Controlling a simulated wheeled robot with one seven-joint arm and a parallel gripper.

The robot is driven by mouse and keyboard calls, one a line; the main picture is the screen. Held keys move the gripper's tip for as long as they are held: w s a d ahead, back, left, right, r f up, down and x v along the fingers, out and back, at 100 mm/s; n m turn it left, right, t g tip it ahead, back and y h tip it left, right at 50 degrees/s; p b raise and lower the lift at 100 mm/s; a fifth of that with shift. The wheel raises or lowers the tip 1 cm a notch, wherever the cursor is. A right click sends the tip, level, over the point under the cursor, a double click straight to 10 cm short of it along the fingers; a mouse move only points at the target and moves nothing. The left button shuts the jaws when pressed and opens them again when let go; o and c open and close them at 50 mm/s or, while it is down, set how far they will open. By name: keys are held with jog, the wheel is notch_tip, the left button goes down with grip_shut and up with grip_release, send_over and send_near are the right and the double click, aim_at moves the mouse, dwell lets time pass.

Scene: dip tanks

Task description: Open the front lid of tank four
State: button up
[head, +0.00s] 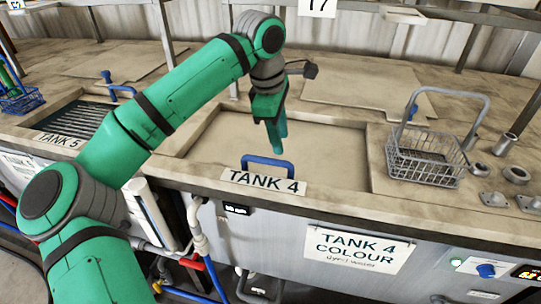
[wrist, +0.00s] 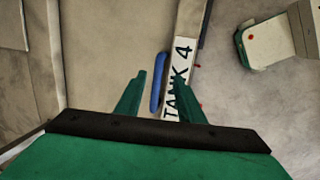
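The front lid of tank four (head: 325,150) is a flat tan panel lying level in its recess, and it looks closed. Its blue bar handle (head: 268,161) stands at the front edge, just behind the TANK 4 label (head: 263,182). My gripper (head: 277,148) points down above the lid, close behind the handle in the head view. In the wrist view, my two green fingers (wrist: 158,98) are spread apart. The blue handle (wrist: 157,82) and part of the label (wrist: 178,80) show in the gap between them. I cannot tell the height left above the handle.
A wire basket (head: 427,166) with a grey handle stands right of the lid, near metal fittings (head: 516,174). A flat back panel (head: 365,93) lies behind. Tank five (head: 75,117) is at left, with a dark slatted opening. Upright posts rise behind the counter.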

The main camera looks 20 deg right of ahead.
aim_at(271, 160)
jog(key=shift+t+y, duration=0.4)
jog(key=shift+y, duration=0.2)
jog(key=w+f, duration=0.1)
jog(key=f, duration=0.2)
jog(key=w+f, duration=0.1)
jog(key=f, duration=0.2)
jog(key=w+a+f, duration=0.1)
jog(key=f, duration=0.1)
jog(key=shift+a+f, duration=0.1)
jog(key=shift+f, duration=0.3)
grip_shut()
